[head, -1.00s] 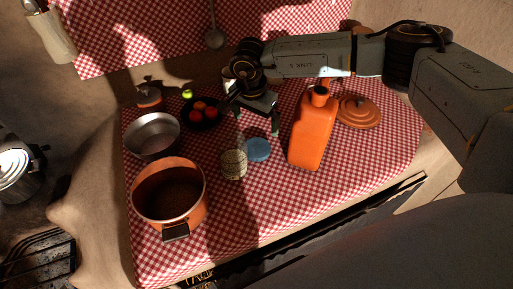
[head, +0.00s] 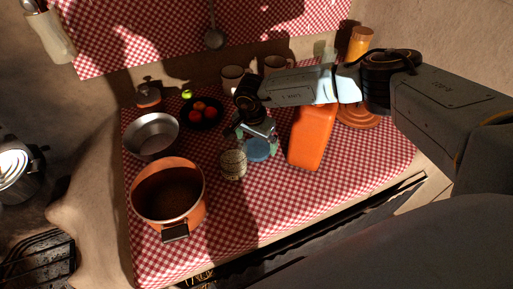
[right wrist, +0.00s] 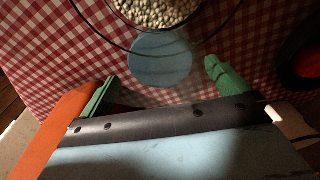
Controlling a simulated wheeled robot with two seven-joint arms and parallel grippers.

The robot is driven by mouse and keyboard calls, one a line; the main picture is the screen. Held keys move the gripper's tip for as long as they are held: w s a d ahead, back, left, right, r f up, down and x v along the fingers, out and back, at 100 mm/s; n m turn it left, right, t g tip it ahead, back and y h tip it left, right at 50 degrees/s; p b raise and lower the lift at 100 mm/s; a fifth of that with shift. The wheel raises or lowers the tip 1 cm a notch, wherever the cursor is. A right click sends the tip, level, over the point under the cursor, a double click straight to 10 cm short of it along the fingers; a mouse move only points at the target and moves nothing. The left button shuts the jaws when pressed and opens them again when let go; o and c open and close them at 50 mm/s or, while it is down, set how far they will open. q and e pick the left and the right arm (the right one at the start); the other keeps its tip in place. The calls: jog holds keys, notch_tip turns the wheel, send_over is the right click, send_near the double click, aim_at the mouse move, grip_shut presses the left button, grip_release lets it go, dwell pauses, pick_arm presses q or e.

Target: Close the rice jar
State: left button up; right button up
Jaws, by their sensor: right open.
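The rice jar (head: 233,164) is a clear glass jar with pale grains, standing open on the checked cloth. Its grain-filled part also shows at the top edge of the right wrist view (right wrist: 152,10). A round blue lid (head: 258,152) lies on the cloth just right of the jar; it shows in the right wrist view (right wrist: 160,60) below the jar. My right gripper (head: 257,146) is open and empty over the lid. Its green fingers (right wrist: 160,72) stand apart on either side of the lid. The gripper partly covers the lid's far side in the head view. My left gripper is not in view.
An orange jug (head: 311,138) stands close right of the lid, under my right arm. A large orange pot (head: 168,195) and a metal bowl (head: 152,134) stand to the left. A dark fruit plate (head: 203,123) and mugs (head: 232,77) are behind. The front right cloth is clear.

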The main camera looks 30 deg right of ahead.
aim_at(256, 148)
jog(key=shift+w+d+f, duration=0.1)
jog(key=shift+w+f, duration=0.05)
jog(key=shift+f, duration=1.25)
jog(key=c, duration=0.9)
jog(key=shift+r, duration=0.15)
jog(key=shift+c, duration=0.2)
notch_tip(256, 148, up, 18)
